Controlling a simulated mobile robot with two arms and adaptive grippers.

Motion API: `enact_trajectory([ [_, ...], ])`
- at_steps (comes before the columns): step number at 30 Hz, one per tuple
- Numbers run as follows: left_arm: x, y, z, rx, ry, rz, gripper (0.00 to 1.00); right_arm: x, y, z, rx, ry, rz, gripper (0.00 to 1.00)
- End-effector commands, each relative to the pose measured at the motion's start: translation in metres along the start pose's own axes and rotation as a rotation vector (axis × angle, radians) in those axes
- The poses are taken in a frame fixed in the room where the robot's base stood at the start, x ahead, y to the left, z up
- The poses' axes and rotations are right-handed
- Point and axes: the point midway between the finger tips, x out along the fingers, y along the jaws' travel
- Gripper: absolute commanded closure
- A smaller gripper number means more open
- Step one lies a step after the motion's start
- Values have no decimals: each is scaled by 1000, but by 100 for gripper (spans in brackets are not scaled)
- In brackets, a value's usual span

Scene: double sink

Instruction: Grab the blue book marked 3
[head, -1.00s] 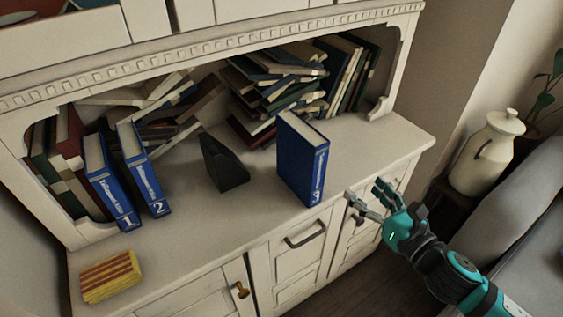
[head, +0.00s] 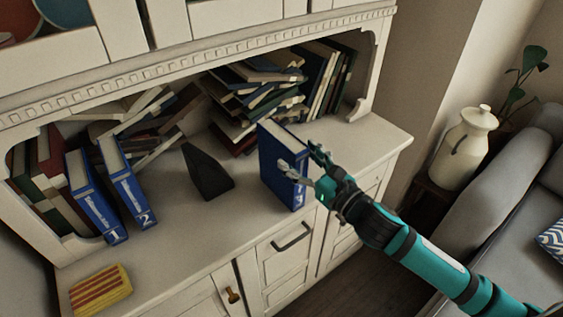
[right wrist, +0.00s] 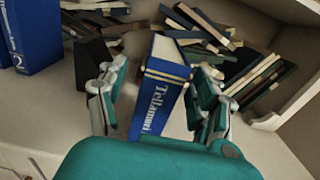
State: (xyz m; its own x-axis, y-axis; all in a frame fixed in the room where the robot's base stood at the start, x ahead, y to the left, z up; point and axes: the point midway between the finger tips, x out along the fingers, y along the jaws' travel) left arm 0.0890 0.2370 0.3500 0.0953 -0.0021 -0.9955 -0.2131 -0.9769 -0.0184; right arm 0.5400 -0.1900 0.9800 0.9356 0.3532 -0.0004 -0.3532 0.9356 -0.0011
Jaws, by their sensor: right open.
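The blue book marked 3 (head: 272,163) stands upright near the front edge of the cabinet top. In the right wrist view the blue book (right wrist: 161,90) shows its spine, with the lower part hidden by my gripper. My right gripper (head: 300,162) is open at the book's spine, and its fingers partly cover the number. In the right wrist view the right gripper (right wrist: 158,100) has one finger on each side of the book. I cannot tell if they touch it. My left gripper is not in view.
Blue books marked 1 (head: 92,198) and 2 (head: 127,182) lean at the left. A black bookend (head: 207,172) stands between them and book 3. Piled books (head: 250,95) fill the back. A striped yellow block (head: 101,290) lies front left. A white jug (head: 462,145) stands right.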

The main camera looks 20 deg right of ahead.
Motion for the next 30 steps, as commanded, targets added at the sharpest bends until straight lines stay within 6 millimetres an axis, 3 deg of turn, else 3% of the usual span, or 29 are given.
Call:
enact_trajectory([
  [7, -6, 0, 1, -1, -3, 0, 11, 19, 0, 2, 3, -1, 1, 33],
  [15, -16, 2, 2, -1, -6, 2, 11, 58, -3, 2, 3, -1, 1, 33],
  [24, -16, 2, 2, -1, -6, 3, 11, 63, -2, 0, 1, 0, 2, 33],
  [30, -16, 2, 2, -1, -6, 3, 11, 63, -2, 0, 1, 0, 2, 58],
])
